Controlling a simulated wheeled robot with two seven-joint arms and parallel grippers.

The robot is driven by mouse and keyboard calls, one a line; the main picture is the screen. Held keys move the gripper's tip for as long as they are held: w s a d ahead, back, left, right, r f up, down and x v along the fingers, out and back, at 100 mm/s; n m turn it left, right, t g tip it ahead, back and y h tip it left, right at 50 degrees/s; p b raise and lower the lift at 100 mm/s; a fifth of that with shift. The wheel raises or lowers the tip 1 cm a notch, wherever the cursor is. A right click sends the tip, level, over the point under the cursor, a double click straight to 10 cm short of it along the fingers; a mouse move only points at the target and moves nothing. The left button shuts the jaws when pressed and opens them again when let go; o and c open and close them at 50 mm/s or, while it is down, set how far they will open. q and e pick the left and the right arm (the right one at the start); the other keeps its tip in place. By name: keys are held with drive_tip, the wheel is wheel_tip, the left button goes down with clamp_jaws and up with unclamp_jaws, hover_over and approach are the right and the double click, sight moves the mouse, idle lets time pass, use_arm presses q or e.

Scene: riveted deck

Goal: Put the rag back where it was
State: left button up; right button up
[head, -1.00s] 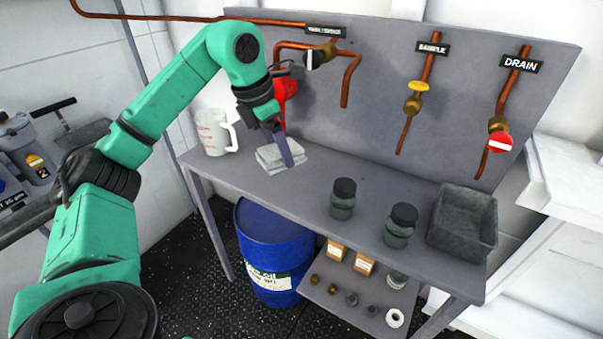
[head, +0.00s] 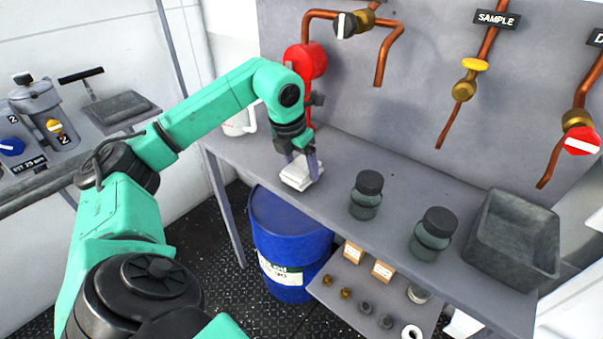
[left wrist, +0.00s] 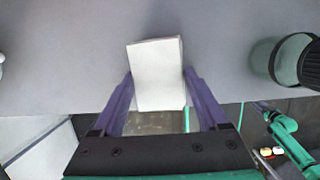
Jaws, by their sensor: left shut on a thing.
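The rag (head: 297,180) is a folded white cloth, low over the bench near its front edge. My left gripper (head: 303,163) points down at it with its two purple fingers. In the left wrist view the rag (left wrist: 157,78) sits between the fingers (left wrist: 157,92), one on each side, and they are shut on it. I cannot tell if its underside touches the bench. A teal arm of mine shows small at the lower right of the left wrist view; its gripper is too small to read.
The grey bench (head: 330,205) carries two dark-lidded jars (head: 366,195) and a grey bin (head: 512,238) to the right. A white jug (head: 236,122) stands behind my arm. Copper pipes with valves (head: 467,85) project from the back panel. A blue drum (head: 288,240) stands below.

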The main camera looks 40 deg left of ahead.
sight(292, 175)
use_arm(q)
drive_tip(key=shift+f, duration=0.65)
drive_tip(key=shift+f, duration=0.2)
drive_tip(key=o, duration=1.1)
drive_tip(key=shift+r, duration=0.25)
drive_tip(key=p+v, duration=0.2)
drive_tip(key=v, duration=1)
drive_tip(key=shift+a, duration=0.1)
